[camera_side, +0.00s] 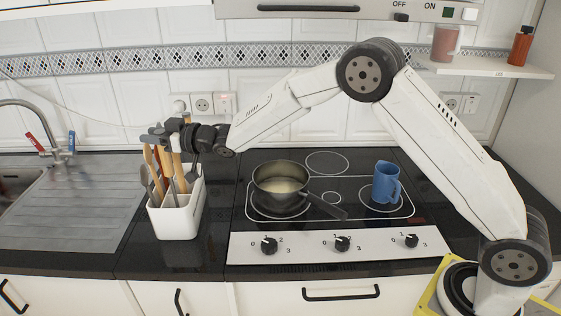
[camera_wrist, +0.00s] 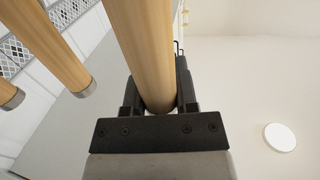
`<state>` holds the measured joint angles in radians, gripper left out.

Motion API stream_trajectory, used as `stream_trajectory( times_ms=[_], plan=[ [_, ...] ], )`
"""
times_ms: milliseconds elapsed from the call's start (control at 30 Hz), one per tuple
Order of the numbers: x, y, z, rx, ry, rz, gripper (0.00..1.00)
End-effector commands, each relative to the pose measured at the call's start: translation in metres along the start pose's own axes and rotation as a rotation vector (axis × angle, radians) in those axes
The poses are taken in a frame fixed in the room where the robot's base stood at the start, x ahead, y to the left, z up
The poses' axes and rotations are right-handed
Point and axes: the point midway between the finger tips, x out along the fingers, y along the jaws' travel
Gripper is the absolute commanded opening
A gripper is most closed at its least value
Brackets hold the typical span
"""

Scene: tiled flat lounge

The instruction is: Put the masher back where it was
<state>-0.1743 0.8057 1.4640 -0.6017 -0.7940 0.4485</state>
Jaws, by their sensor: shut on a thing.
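My gripper (camera_side: 160,135) is above the white utensil holder (camera_side: 176,222) on the left of the counter in the side view. It is shut on a light wooden handle, which I take to be the masher's (camera_wrist: 143,45); the handle runs between both jaws in the wrist view. The masher's head is not visible, and several utensils crowd together below the gripper. I cannot tell from the side view which handle is held or how deep its lower end sits in the holder.
Two other wooden handles (camera_wrist: 66,55) with metal ends are close on the left in the wrist view. A pot (camera_side: 281,186) and a blue jug (camera_side: 386,183) stand on the hob right of the holder. The sink tap (camera_side: 55,130) is to the left.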

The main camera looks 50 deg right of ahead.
Motion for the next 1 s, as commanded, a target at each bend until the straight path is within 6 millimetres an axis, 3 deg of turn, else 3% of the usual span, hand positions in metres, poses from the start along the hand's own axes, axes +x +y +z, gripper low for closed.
stream_trajectory(
  times_ms=[167, 500, 967, 1000],
  plan=[
    [0.000, 0.000, 0.005, 0.000, -0.001, 0.000, 0.00],
    [0.000, 0.000, 0.037, -0.001, 0.000, 0.000, 0.00],
    [0.000, 0.000, 0.041, 0.000, 0.001, 0.000, 0.00],
    [0.000, 0.000, 0.041, 0.000, 0.000, 0.000, 0.49]
  ],
)
